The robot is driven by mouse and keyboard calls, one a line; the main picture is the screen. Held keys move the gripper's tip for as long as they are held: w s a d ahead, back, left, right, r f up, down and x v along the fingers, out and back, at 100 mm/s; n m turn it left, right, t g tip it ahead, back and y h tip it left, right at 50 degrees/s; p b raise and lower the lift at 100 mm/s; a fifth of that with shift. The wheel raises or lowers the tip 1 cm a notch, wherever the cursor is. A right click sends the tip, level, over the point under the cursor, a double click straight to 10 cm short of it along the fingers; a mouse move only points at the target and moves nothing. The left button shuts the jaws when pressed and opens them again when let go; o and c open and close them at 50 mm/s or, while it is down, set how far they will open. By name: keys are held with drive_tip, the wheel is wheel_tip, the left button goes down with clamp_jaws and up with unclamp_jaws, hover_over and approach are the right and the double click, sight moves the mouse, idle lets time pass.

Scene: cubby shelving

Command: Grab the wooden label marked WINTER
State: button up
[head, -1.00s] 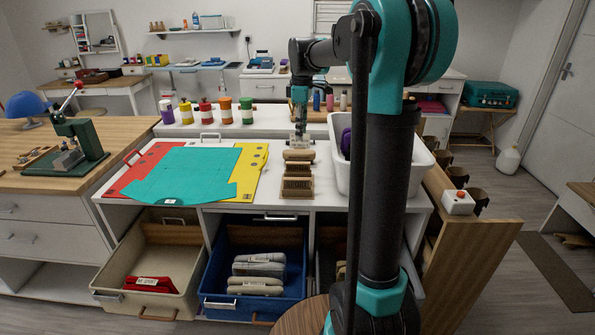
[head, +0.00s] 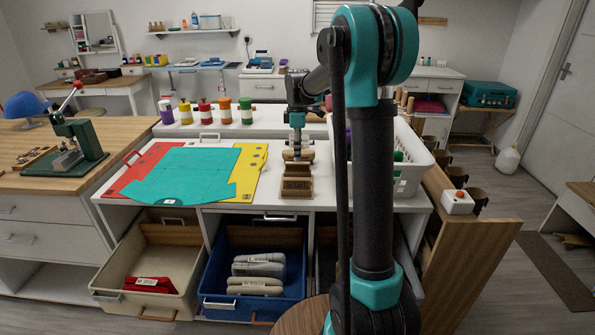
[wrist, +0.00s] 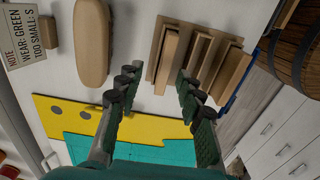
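A small wooden holder (head: 296,188) stands on the white worktop; its front bears lettering too small to read. In the wrist view the holder (wrist: 160,62) has several upright wooden pieces (wrist: 198,52) in it. No WINTER lettering can be read on them, so I cannot tell which label is which. My gripper (head: 297,152) is above the worktop, just behind the holder in the head view.
A rounded wooden piece (wrist: 91,40), a small block (wrist: 49,32) and a printed note (wrist: 22,28) lie beside the holder. A yellow board (head: 252,170) with a teal sheet (head: 185,172) lies left. A white basket (head: 411,176) stands right. Open drawers are below.

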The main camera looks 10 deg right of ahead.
sight(297, 164)
drive_tip(key=shift+s+a+f, duration=0.1)
drive_tip(key=shift+s+f, duration=0.1)
drive_tip(key=shift+f, duration=1.15)
drive_tip(key=shift+s+f, duration=0.15)
drive_tip(key=shift+f, duration=1.2)
clamp_jaws()
